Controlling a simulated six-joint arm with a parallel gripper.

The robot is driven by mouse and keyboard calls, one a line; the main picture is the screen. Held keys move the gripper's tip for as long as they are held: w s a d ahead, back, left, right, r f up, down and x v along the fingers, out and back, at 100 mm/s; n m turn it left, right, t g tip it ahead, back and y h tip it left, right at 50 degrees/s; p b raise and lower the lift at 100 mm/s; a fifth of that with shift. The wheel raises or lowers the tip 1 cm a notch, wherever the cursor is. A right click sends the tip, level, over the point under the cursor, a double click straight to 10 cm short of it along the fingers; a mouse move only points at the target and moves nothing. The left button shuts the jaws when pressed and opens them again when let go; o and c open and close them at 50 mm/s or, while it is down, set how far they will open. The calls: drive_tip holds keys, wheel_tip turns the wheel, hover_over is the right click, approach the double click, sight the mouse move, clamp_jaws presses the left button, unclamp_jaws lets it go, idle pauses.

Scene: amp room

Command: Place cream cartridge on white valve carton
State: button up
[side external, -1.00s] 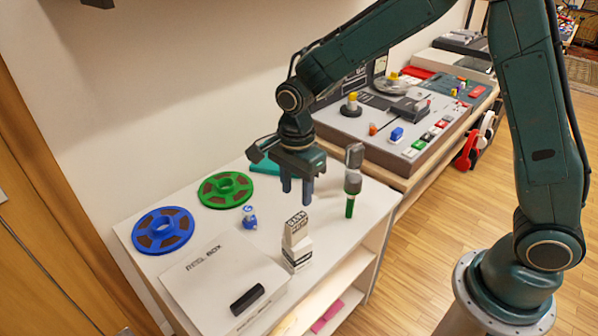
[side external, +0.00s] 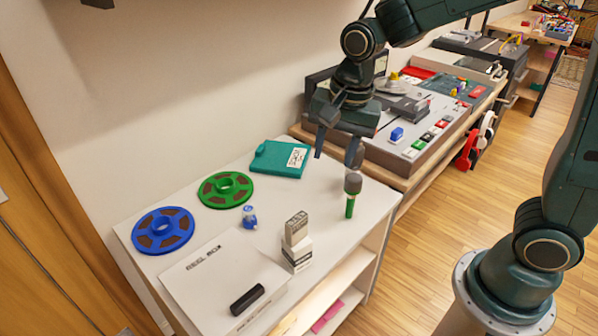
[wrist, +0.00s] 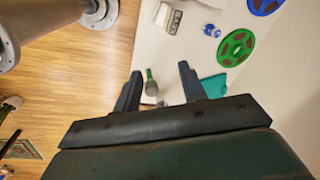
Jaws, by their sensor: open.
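The cream cartridge (side external: 296,228), a small block with dark lettering, rests on top of the white valve carton (side external: 299,261) near the table's front edge. It looks upright, slightly turned against the carton. The lettered cartridge (wrist: 175,21) also shows at the top of the wrist view. My gripper (side external: 338,152) is open and empty, raised to the right of and behind the stack, clear of it. In the wrist view my gripper (wrist: 160,75) has its fingers wide apart, with nothing held between them.
A green-handled microphone (side external: 350,198) stands near my gripper. A teal box (side external: 280,158), green reel (side external: 226,189), blue reel (side external: 162,231) and small blue-and-white item (side external: 249,217) lie on the white table. A reel box (side external: 205,270) carries a black block (side external: 247,299). A control console (side external: 385,155) stands behind.

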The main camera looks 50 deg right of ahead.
drive_tip(key=s+d+r+n+t, duration=0.2)
drive_tip(key=s+d+r+n, duration=0.1)
drive_tip(key=s+n, duration=0.3)
drive_tip(key=s+d+r+n+t, duration=0.1)
drive_tip(key=s+r+n, duration=0.3)
drive_tip(key=s, duration=0.7)
drive_tip(key=shift+d+n+t, duration=0.4)
drive_tip(key=shift+d+n, duration=0.5)
drive_tip(key=shift+n, duration=0.2)
